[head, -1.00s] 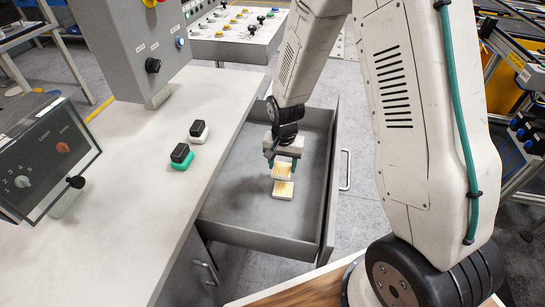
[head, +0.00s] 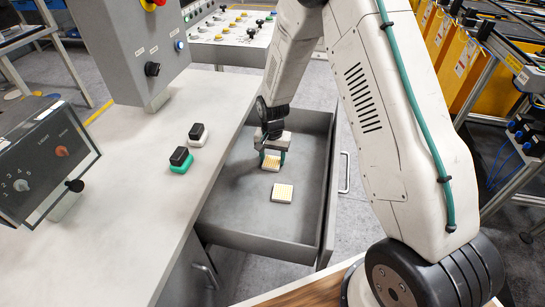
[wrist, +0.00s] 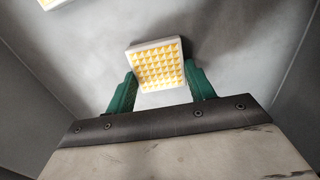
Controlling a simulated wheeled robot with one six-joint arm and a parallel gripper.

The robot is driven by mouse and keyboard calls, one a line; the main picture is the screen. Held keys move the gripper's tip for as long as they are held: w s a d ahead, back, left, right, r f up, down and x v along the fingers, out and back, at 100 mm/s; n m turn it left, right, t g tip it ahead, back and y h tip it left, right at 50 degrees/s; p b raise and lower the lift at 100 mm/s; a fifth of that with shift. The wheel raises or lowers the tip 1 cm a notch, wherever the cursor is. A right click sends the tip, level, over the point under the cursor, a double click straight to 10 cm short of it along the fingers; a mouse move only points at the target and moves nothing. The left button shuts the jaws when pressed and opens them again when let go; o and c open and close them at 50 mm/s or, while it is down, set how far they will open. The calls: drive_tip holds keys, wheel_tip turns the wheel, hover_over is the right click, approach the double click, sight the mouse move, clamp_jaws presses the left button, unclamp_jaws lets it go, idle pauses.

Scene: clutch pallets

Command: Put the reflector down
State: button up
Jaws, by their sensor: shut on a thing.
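My gripper (head: 272,160) is inside the open grey drawer (head: 262,232). Its green fingers are shut on a square reflector (head: 271,163) with a white rim and a yellow studded face. In the wrist view the held reflector (wrist: 158,65) sits between the two fingertips (wrist: 160,88). A second, similar reflector (head: 282,193) lies flat on the drawer floor, nearer the robot. A corner of it shows at the top left of the wrist view (wrist: 52,3). I cannot tell whether the held reflector touches the drawer floor.
The drawer walls surround my gripper, with bare floor around both reflectors. The worktop (head: 130,190) on the left carries a green-based block (head: 181,160) and a white-based block (head: 197,134), both with black tops. A control panel (head: 45,155) stands at the left.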

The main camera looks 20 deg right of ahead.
drive_tip(key=o, duration=0.9)
drive_tip(key=shift+f, duration=0.15)
drive_tip(key=shift+o, duration=0.2)
wheel_tip(320, 180, up, 13)
wheel_tip(320, 180, up, 10)
drive_tip(key=r+n, duration=0.1)
drive_tip(key=n, duration=0.1)
hover_over(273, 160)
drive_tip(key=s, duration=0.6)
drive_tip(key=s+d+r+n, duration=0.1)
drive_tip(key=s+r, duration=0.5)
drive_tip(key=s, duration=0.8)
drive_tip(key=s+d+r+n+t, duration=0.1)
drive_tip(key=s+r+n, duration=0.2)
drive_tip(key=s, duration=1.1)
wheel_tip(273, 160, up, 3)
drive_tip(key=shift+s+d+r+n, duration=0.1)
drive_tip(key=shift+s+d+n, duration=0.1)
drive_tip(key=shift+s+n, duration=0.2)
